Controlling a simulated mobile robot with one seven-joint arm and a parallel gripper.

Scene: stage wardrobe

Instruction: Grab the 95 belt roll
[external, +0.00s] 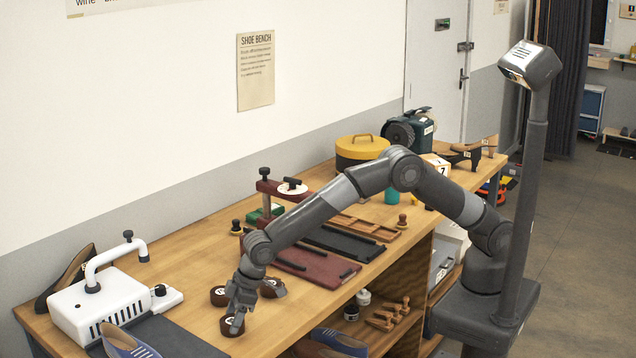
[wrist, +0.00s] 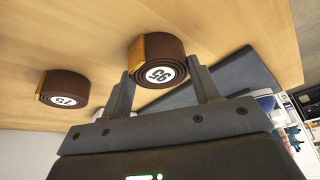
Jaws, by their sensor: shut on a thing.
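The belt roll marked 95 (wrist: 158,64) is a dark brown coil with a tan outer end and a white round label. In the wrist view it sits between the two fingers of my gripper (wrist: 160,72), which is shut on it. In the external view this roll (external: 232,326) is on the wooden bench near its front edge, under my gripper (external: 238,308), which points down and partly covers it. I cannot see any clear gap between the roll and the bench.
Another brown roll (wrist: 63,88), its label seemingly 75, stands apart on the bench (external: 190,262). Two rolls, one left (external: 219,296) and one right (external: 272,288), flank my gripper closely. A white machine (external: 100,305) stands left; a dark red board (external: 305,268) lies right.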

